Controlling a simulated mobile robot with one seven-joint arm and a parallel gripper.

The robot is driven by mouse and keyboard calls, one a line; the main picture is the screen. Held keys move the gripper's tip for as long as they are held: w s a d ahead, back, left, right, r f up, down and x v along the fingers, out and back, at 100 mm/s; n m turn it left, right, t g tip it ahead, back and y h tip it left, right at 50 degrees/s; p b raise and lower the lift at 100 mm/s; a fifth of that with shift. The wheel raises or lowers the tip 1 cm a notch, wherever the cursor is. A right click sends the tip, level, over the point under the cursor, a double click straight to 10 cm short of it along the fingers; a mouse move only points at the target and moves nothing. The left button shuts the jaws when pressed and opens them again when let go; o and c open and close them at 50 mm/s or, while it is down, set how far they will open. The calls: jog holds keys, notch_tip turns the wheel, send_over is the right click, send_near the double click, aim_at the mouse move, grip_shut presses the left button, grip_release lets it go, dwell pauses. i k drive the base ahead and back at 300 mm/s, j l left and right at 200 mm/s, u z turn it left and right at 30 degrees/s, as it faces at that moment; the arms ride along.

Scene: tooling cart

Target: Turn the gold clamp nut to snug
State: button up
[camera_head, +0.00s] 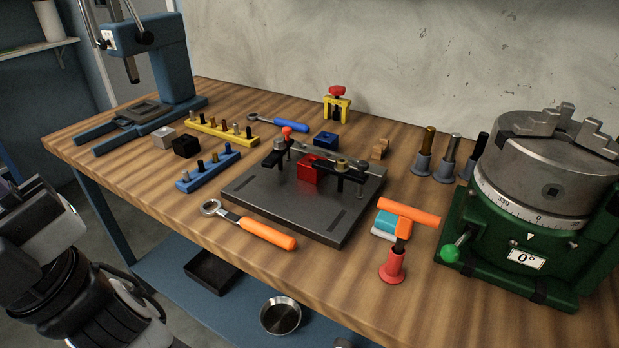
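The gold clamp nut (341,163) sits on top of the right-hand strap clamp (346,174) of a dark grey fixture plate (290,213). A red block (311,168) lies between the right and left clamps. The left clamp carries a darker grey nut (280,144). An orange-handled wrench (250,226) lies on the bench at the plate's front left edge, its ring end to the left. Part of my arm shows at the lower left, off the bench and far from the nut. My gripper's fingertips cannot be made out.
An orange T-handle tool (402,222) stands in a red holder at the front. A green-based rotary table (520,250) fills the right. A blue-handled wrench (283,124) and a yellow clamp (337,106) lie behind the plate. A blue press (150,70) stands back left.

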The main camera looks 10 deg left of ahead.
aim_at(342, 168)
jog(key=l+u, duration=0.75)
jog(key=l, duration=0.15)
jog(key=k+l+u, duration=0.1)
jog(key=l+u, duration=0.3)
